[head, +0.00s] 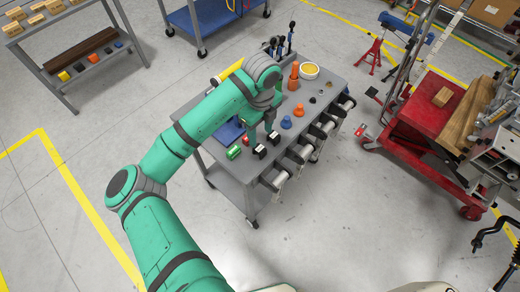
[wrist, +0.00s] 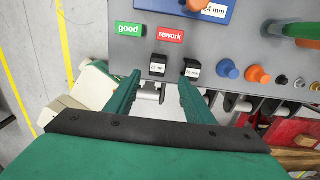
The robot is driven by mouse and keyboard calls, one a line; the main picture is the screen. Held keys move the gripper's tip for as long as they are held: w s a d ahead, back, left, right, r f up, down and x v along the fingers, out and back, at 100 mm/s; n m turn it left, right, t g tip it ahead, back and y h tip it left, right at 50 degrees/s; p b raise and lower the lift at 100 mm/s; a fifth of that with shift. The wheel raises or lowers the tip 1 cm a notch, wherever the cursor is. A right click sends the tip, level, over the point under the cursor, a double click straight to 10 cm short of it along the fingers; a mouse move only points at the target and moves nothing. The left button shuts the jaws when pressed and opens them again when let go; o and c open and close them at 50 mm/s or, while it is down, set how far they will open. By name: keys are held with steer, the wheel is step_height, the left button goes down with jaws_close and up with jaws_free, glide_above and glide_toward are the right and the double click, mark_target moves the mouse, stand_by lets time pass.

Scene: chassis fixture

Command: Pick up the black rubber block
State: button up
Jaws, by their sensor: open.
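Two small black blocks with white labels are at the cart's edge in the wrist view: the left black block (wrist: 158,64) and the right black block (wrist: 192,69). They also show in the head view, one nearer (head: 260,151) and one farther (head: 274,138). I cannot tell whether either is rubber. My gripper (wrist: 159,84) is open, with nothing between its fingers. In the wrist view the left block appears just beyond the gap, and the right fingertip appears close to the right block. In the head view my gripper (head: 260,131) is over the cart, beside the blocks.
The grey cart (head: 317,98) holds green "good" (wrist: 129,29) and red "rework" (wrist: 170,34) labels, a blue tray (wrist: 222,10), and blue and orange knobs (head: 286,122). Rollers line its edge. Small coloured blocks, one dark (head: 118,44), lie on the rack at upper left.

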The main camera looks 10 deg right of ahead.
glide_above(260, 148)
step_height(260, 148, down, 4)
steer(key=shift+w+d+f, duration=0.1)
steer(key=shift+a+f, duration=0.2)
steer(key=shift+f, duration=2.45)
steer(key=c, duration=1.1)
